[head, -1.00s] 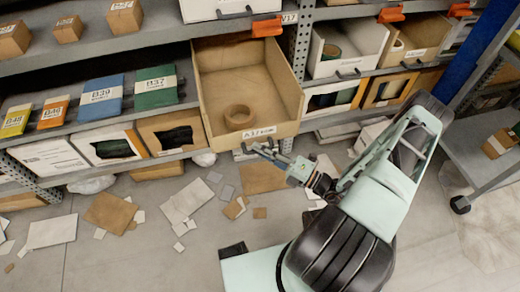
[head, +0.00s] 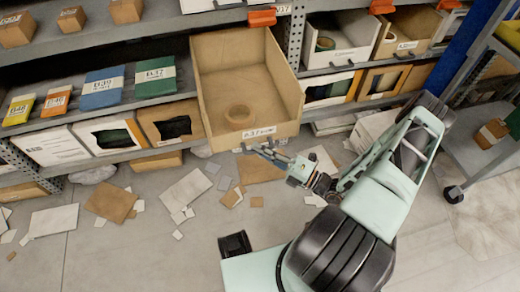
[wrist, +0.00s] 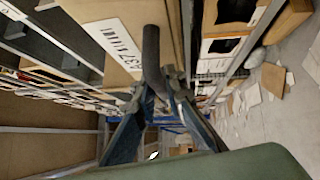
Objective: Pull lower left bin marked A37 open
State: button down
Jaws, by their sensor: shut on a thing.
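The bin marked A37 (head: 212,118) is an open-topped brown cardboard box in the rack, standing well out past the shelf edge. My gripper (head: 258,149) is at the bottom of the bin's front. In the wrist view my gripper (wrist: 158,90) is shut on the bin's dark bar handle (wrist: 151,55). The fingertips partly hide the handle's lower end.
Cardboard scraps and papers (head: 185,190) litter the floor in front of the rack. Bins with torn fronts (head: 172,126) sit left of A37, and a grey upright (head: 296,35) stands to its right. A wheeled cart (head: 480,150) is at far right.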

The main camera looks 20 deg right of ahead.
jog(key=c, duration=2)
grip_release()
jog(key=shift+o, duration=0.2)
